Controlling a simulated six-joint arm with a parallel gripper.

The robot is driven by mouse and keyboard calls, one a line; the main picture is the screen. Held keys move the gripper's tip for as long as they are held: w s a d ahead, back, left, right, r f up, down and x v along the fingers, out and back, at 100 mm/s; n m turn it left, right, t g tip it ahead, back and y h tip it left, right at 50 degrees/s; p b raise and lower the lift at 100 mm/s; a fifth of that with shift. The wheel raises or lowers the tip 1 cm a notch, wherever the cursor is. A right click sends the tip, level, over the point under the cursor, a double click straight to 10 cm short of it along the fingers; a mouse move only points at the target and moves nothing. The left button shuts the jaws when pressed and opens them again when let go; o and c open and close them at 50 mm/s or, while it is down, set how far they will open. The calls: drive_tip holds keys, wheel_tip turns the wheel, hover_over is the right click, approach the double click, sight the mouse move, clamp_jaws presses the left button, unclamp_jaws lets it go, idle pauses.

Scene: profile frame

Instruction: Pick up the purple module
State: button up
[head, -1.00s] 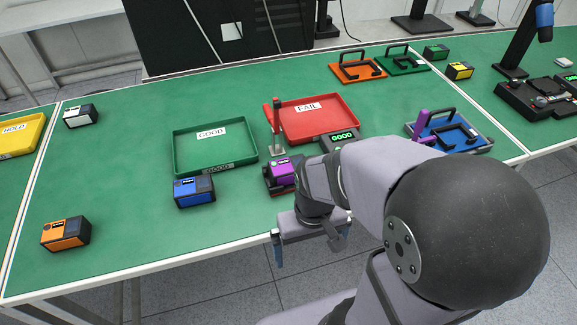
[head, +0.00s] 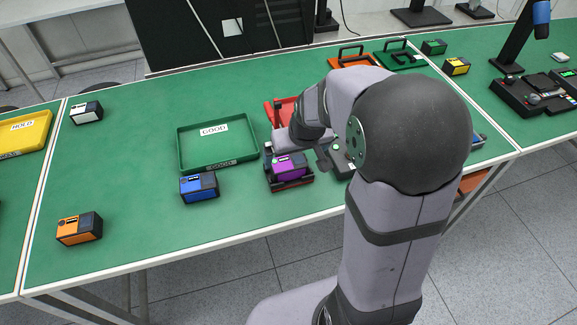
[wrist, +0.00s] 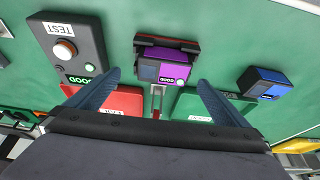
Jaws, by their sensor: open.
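The purple module (head: 288,166) sits in a dark and red fixture (head: 292,184) in front of the red tray in the head view. In the wrist view the purple module (wrist: 172,72) shows in the upper middle, in its fixture (wrist: 166,41). My gripper (wrist: 160,76) is open, its two blue-grey fingers spread apart. In that picture the module appears between and beyond the fingertips, and no contact shows.
A blue module (head: 198,187) stands left of the fixture and a green GOOD tray (head: 217,163) behind it. A red tray (head: 281,109) is partly hidden by my arm. A TEST box (wrist: 72,45) with a round button stands beside the fixture. An orange module (head: 79,229) is front left.

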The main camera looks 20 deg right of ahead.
sight(289, 163)
drive_tip(key=shift+a+p+x, duration=0.2)
drive_tip(key=shift+p+x, duration=0.2)
drive_tip(key=shift+x, duration=0.65)
drive_tip(key=shift+a+p+x, duration=0.15)
drive_tip(key=shift+p+x, duration=0.2)
drive_tip(key=shift+x, duration=0.75)
drive_tip(key=shift+w+f, duration=0.2)
drive_tip(key=shift+f, duration=0.45)
drive_tip(key=shift+c, duration=0.3)
drive_tip(key=c, duration=1.3)
drive_tip(key=shift+r, duration=0.1)
wheel_tip(289, 163, up, 10)
drive_tip(key=shift+f+b, duration=0.1)
drive_tip(key=shift+b, duration=0.55)
